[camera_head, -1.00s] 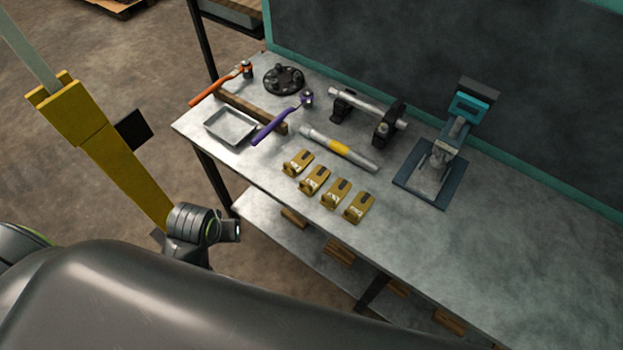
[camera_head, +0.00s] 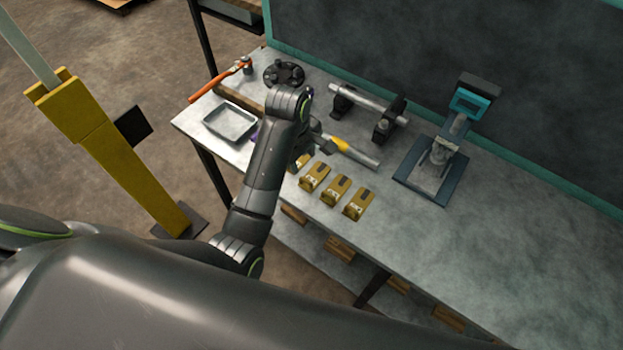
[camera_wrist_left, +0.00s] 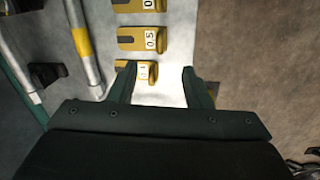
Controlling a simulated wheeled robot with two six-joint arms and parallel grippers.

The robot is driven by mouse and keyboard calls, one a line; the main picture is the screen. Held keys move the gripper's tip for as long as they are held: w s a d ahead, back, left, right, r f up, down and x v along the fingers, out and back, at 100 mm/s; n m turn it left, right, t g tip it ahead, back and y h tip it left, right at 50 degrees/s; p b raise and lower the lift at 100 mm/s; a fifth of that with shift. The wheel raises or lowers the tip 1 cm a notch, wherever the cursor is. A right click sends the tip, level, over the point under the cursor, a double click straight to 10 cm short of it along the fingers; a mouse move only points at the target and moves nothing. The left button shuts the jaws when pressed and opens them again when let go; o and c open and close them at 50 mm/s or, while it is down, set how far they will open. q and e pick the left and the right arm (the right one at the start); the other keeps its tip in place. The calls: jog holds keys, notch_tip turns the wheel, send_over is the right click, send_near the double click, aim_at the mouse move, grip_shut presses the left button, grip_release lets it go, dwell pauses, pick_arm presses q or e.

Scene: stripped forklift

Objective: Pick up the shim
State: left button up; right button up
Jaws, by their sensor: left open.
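Several brass-coloured shims lie in a row on the metal bench. In the head view three show clearly: one shim (camera_head: 316,178), a second (camera_head: 336,190) and a third (camera_head: 358,203). The leftmost shim (camera_head: 301,162) is partly hidden by my left gripper (camera_head: 318,152), which hangs over that end of the row. In the left wrist view my left gripper (camera_wrist_left: 160,76) is open with nothing held. The end shim (camera_wrist_left: 140,73) lies by its left fingertip and is partly covered. A shim marked 0.5 (camera_wrist_left: 142,38) and another (camera_wrist_left: 139,5) show beyond it. My right gripper is not in view.
Behind the shims lies a rod with a yellow band (camera_head: 348,150). A shaft on two black blocks (camera_head: 368,106), a black round part (camera_head: 284,75), a metal tray (camera_head: 230,122), an orange-handled tool (camera_head: 215,85) and a blue press-like stand (camera_head: 437,165) surround it. The bench is bare at right.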

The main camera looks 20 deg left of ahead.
pick_arm(q)
jog(key=p, duration=0.1)
send_near(308, 183)
jog(key=f, duration=0.3)
jog(key=w+f, duration=0.1)
jog(key=f, duration=0.1)
jog(key=shift+d+f, duration=0.15)
jog(key=shift+d, duration=0.05)
jog(key=shift+f+p, duration=0.35)
jog(key=shift+f, duration=0.15)
jog(key=shift+w+d+f, duration=0.1)
jog(key=shift+w+f, duration=0.05)
jog(key=shift+f, duration=1.95)
jog(key=c, duration=0.9)
jog(key=shift+r, duration=0.1)
jog(key=shift+c, duration=0.2)
